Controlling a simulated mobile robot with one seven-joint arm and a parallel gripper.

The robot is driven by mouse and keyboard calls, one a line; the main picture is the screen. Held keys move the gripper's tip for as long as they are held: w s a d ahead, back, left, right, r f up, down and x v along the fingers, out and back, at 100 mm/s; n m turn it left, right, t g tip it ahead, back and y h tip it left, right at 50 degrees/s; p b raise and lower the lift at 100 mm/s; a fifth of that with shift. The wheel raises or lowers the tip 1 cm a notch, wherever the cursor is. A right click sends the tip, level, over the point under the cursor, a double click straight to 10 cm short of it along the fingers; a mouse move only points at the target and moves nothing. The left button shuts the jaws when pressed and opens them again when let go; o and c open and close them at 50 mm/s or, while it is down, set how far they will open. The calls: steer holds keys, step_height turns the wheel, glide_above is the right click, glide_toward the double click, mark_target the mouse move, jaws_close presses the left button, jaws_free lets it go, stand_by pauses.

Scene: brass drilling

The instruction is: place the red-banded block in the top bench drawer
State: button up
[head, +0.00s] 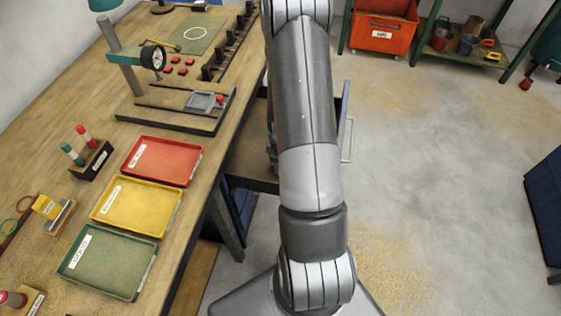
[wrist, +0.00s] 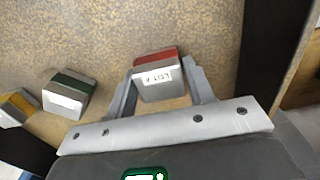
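In the wrist view, the red-banded block (wrist: 157,77) is a grey and white block with a dark red top band and a lettered label. It sits between the two fingers of my gripper (wrist: 160,76). The fingers appear to touch it on both sides, so the gripper looks shut on it. I cannot tell whether the block is clear of the speckled tan surface (wrist: 100,25) beneath. In the head view, my arm hides the gripper and block. An open bench drawer (head: 250,178) shows partly behind my arm, with its handle (head: 348,140) to the right.
A green-banded block (wrist: 68,92) and a yellow-banded block (wrist: 17,108) lie left of my gripper. A dark wall (wrist: 275,45) bounds the surface at right. The bench holds a red tray (head: 197,170), a yellow tray (head: 176,219) and a green tray (head: 147,270). Open floor lies right.

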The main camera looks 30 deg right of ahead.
steer(key=shift+o, duration=1.4)
steer(key=a+r+m+t, duration=0.1)
steer(key=a+r, duration=0.1)
steer(key=r, duration=0.9)
steer(key=a+r+m, duration=0.1)
steer(key=a+r, duration=0.1)
steer(key=r, duration=0.9)
steer(key=s+a+r+m+t, duration=0.2)
steer(key=s+a+r+m, duration=0.1)
steer(key=s+a+r, duration=0.4)
steer(key=s+a+r+m+t, duration=0.2)
steer(key=s+a+r+m, duration=0.2)
steer(key=r, duration=0.8)
steer(key=s+a, duration=0.2)
steer(key=s, duration=0.2)
steer(key=shift+s+a+r+t, duration=0.3)
steer(key=shift+a, duration=0.05)
steer(key=shift+o, duration=0.6)
